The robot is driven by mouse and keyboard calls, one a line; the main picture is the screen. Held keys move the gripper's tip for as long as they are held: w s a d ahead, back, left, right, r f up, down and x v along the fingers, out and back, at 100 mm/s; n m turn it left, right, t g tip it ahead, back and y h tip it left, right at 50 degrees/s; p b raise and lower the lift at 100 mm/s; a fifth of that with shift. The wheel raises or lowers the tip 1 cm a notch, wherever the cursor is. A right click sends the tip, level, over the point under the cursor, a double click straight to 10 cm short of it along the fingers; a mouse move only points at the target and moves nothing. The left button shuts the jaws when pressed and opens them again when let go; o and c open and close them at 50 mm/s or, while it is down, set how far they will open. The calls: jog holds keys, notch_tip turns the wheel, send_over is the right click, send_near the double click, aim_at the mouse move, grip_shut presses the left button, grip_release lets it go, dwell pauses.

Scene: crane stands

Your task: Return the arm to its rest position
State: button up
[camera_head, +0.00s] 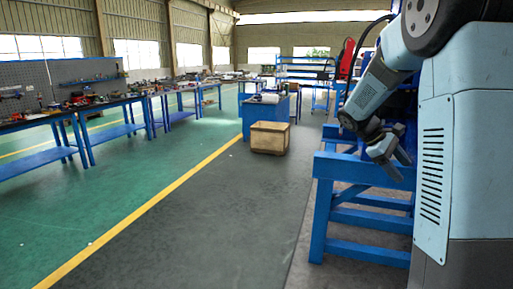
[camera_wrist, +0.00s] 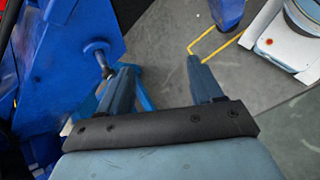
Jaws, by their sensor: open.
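My arm is bent down at the right of the head view, in front of a blue stand. My gripper (camera_head: 392,160) hangs at its end, close to the top beam of the blue stand (camera_head: 318,222). In the wrist view my gripper (camera_wrist: 163,75) points down with its two fingers spread apart and nothing between them. The left finger is close to a blue metal part (camera_wrist: 70,60) with a bolt; I cannot tell whether they touch.
A wooden crate (camera_head: 270,137) stands on the floor by a blue cabinet (camera_head: 262,117). Blue workbenches (camera_head: 100,135) with tools line the left. Shelving (camera_head: 305,68) stands at the back.

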jog(key=s+a+r+m+t+y, duration=0.2)
jog(key=s+a+m+t+y, duration=0.1)
jog(key=s+a, duration=0.6)
jog(key=s+a+r+m+t+y, duration=0.3)
jog(key=s+a, duration=0.6)
jog(key=s, duration=0.7)
jog(key=m+t+y, duration=0.1)
jog(key=t+y, duration=0.1)
jog(key=shift+a+r+t, duration=0.2)
jog(key=shift+a+t, duration=0.1)
jog(key=shift+a, duration=0.1)
jog(key=shift+s, duration=0.1)
jog(key=shift+c, duration=0.5)
